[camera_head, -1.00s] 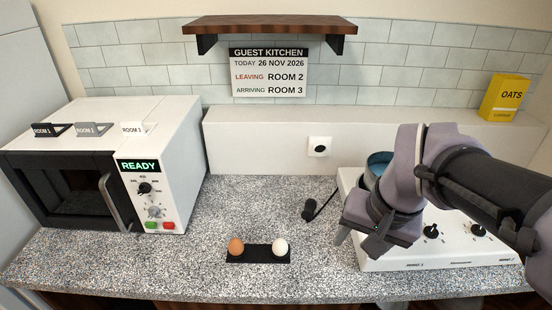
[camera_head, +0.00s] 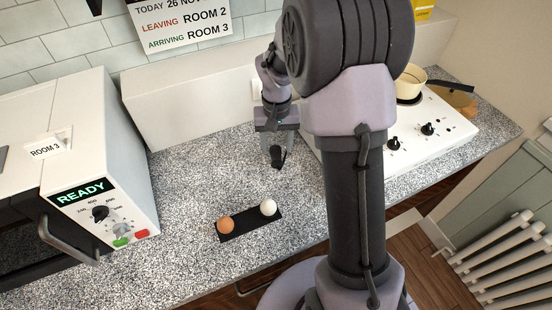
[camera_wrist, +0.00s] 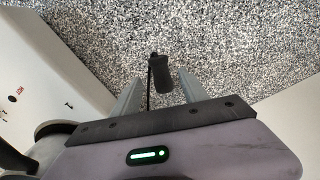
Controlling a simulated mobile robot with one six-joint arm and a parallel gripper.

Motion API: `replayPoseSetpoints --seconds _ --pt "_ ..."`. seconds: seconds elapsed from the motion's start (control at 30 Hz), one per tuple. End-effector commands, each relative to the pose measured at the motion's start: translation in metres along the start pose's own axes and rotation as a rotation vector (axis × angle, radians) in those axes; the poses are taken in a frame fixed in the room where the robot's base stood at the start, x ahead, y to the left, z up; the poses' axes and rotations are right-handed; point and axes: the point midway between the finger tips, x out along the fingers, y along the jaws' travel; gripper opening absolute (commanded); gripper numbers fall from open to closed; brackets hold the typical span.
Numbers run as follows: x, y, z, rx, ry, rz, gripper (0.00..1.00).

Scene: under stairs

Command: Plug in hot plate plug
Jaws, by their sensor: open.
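The black hot plate plug (camera_head: 277,159) is on the speckled counter, in front of the white ledge. In the wrist view the plug (camera_wrist: 160,80) shows between my two grey fingers, its dark cord running back beside the left finger. My gripper (camera_head: 277,147) is open and points down at the plug; I see gaps between plug and fingers, and cannot tell how high the fingers are. The wall socket (camera_head: 257,88) is mostly hidden behind my arm; only a white edge shows. The white hot plate (camera_head: 440,135) is to the right, partly behind my arm.
A brown egg (camera_head: 226,224) and a white egg (camera_head: 268,208) sit on a black holder (camera_head: 248,225) in front of the plug. A microwave-like oven (camera_head: 95,150) reading READY is at the left. A cream pot (camera_head: 410,80) is on the hot plate. Counter between oven and plug is clear.

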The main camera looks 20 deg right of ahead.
Motion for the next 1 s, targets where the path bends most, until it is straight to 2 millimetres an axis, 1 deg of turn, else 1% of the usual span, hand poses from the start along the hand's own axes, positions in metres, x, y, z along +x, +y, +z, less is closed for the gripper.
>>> replayPoseSetpoints --seconds 0.13,0.2,0.27,0.43,0.57,0.6,0.7,0.93,1.0 --pt "0.03 0.002 -0.007 0.001 -0.002 0.0 0.51" --pt "0.044 0.002 -0.007 0.002 -0.003 0.0 0.51" --pt "0.049 0.002 -0.007 0.001 -0.001 0.0 0.51" --pt "0.047 0.002 -0.007 0.001 0.0 0.0 0.51" --pt "0.046 0.002 -0.007 0.001 0.0 0.0 0.26" --pt "0.046 0.002 -0.007 0.001 0.0 0.0 0.18" --pt "0.046 0.002 -0.007 0.001 0.0 0.0 0.0" --pt "0.045 0.002 -0.007 0.001 0.0 0.0 0.0" --pt "0.037 0.001 -0.008 0.001 0.001 -0.001 0.0"
